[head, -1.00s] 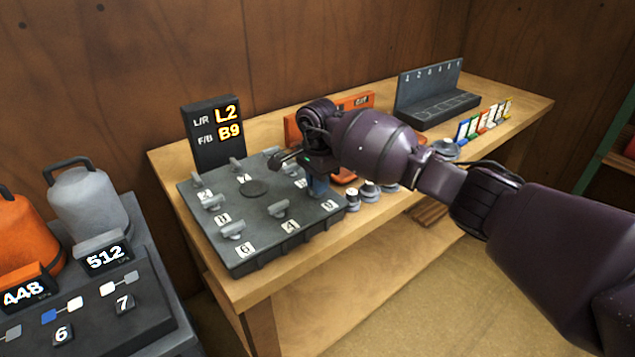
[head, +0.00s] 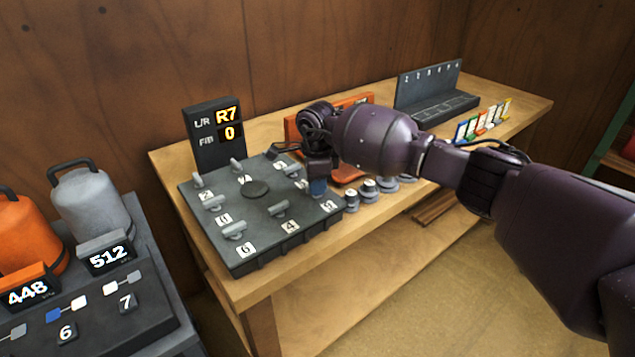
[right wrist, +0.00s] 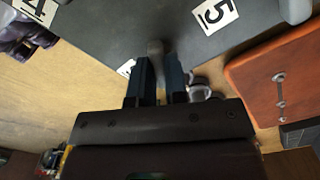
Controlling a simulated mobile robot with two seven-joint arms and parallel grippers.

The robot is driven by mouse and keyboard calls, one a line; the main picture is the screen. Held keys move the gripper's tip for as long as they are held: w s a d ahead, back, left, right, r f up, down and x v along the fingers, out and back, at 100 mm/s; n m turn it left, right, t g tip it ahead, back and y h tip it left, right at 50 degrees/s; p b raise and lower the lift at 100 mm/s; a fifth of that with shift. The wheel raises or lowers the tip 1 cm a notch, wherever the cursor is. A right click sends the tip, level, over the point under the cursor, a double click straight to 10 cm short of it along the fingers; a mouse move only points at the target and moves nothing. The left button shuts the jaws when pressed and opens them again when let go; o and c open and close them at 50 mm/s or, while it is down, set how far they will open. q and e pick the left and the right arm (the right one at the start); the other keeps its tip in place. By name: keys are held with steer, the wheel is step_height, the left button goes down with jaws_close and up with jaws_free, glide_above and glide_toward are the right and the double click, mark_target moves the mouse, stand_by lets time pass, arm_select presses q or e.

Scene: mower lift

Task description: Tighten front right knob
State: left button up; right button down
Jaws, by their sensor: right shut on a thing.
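A dark square plate (head: 262,228) on the wooden bench carries several grey knobs with white number labels. My right gripper (head: 318,188) is over the plate's right corner, pointing down. In the right wrist view its two blue fingers (right wrist: 160,80) are shut on a grey knob (right wrist: 155,48) at the plate's corner. In the head view the fingers hide that knob. A label beside it is partly covered in the wrist view. A black display (head: 215,135) behind the plate reads L/R R7 and F/B 0. My left gripper is not in view.
Small grey cylinders (head: 369,189) stand on the bench right of the plate, close to my gripper. A grey rack (head: 437,100) and coloured cards (head: 482,122) are farther right. A side stand with weights (head: 92,203) is at left.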

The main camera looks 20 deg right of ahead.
steer(key=m, duration=0.3)
steer(key=shift+r+p, duration=0.15)
steer(key=shift+p, duration=0.2)
steer(key=shift+m, duration=0.9)
steer(key=shift+m+p, duration=0.4)
steer(key=shift+p, duration=0.05)
steer(key=m+p, duration=0.1)
steer(key=m, duration=0.3)
steer(key=shift+m+p, duration=0.35)
steer(key=shift+m, duration=0.85)
steer(key=shift+p, duration=0.3)
steer(key=c, duration=1.1)
jaws_free()
steer(key=shift+c, duration=0.2)
